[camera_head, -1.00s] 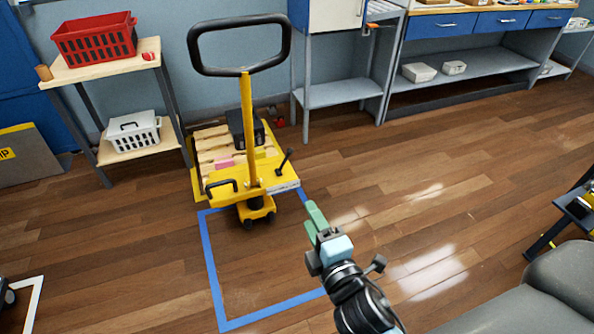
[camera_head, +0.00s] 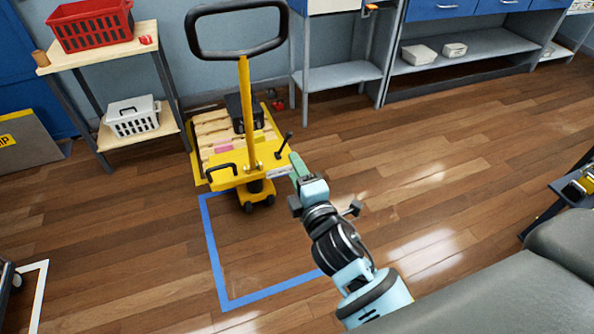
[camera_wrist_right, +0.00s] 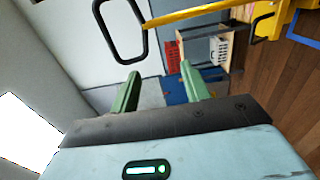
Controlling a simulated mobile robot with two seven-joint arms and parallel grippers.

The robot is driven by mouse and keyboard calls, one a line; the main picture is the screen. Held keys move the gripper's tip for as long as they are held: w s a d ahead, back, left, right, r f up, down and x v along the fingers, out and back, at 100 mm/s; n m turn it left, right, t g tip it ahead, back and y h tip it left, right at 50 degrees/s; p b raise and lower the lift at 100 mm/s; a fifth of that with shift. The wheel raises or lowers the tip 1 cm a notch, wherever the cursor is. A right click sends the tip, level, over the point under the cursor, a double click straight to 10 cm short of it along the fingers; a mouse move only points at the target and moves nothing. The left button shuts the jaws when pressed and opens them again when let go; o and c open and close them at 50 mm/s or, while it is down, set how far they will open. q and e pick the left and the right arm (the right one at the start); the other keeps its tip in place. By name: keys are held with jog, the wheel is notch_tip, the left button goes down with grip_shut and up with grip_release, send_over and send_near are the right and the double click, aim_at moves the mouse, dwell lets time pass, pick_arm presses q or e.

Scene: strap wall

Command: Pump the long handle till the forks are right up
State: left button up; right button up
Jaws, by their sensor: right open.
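A yellow pallet truck (camera_head: 225,177) stands beyond the blue floor outline, with a wooden pallet (camera_head: 213,133) on its far side. Its long yellow handle (camera_head: 246,110) stands upright and ends in a black loop grip (camera_head: 237,48). The handle also shows in the right wrist view (camera_wrist_right: 185,15), its loop (camera_wrist_right: 121,28) at the top. My right gripper (camera_head: 296,162) is open and empty, just right of the truck and well below the loop. Its green fingers (camera_wrist_right: 158,92) have nothing between them. My left gripper is not in view. The forks are hidden under the pallet.
A black case (camera_head: 244,111) sits on the pallet. A small black lever (camera_head: 284,145) sticks up beside the handle's base. A shelf with a red basket (camera_head: 91,25) and a white basket (camera_head: 132,117) stands left.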

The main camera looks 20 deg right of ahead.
jog(key=shift+w, duration=0.1)
grip_shut()
dwell(0.3)
jog(key=c, duration=1)
grip_release()
jog(key=o, duration=1)
jog(key=s, duration=0.8)
jog(key=shift+d+b, duration=0.15)
jog(key=shift+b, duration=0.2)
